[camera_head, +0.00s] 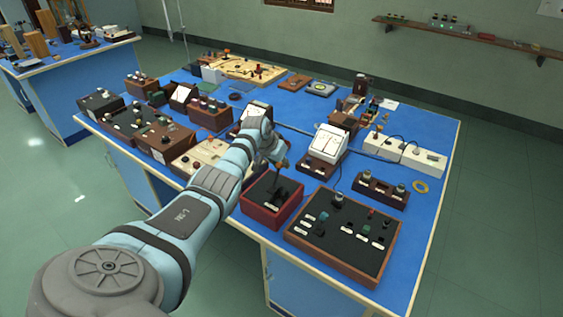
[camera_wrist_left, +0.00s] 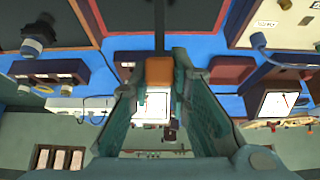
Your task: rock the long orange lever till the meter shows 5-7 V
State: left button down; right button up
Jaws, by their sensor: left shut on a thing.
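A long lever with an orange handle (camera_head: 283,163) rises from a red box (camera_head: 256,208) with a black top, near the front edge of the blue bench. My left gripper (camera_head: 277,163) is shut on the orange handle. In the left wrist view the orange handle (camera_wrist_left: 159,71) sits between the fingers of my left gripper (camera_wrist_left: 160,78), with the dark lever shaft (camera_wrist_left: 159,25) above it. A white-faced meter (camera_head: 329,139) stands just behind and right of the red box. Its reading is too small to tell. My right gripper is out of view.
A wide black panel in a brown frame (camera_head: 342,237) with knobs lies close right of the red box. A cream board (camera_head: 195,160) lies to its left, partly behind my arm. More instruments and a white power strip (camera_head: 403,154) fill the bench behind.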

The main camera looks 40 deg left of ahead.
pick_arm(q)
jog(key=shift+w+r, duration=0.1)
jog(key=shift+r, duration=0.05)
jog(key=c, duration=1.5)
grip_release()
jog(key=shift+w, duration=0.1)
jog(key=shift+f, duration=0.2)
jog(key=shift+r, duration=0.1)
jog(key=v, duration=1.2)
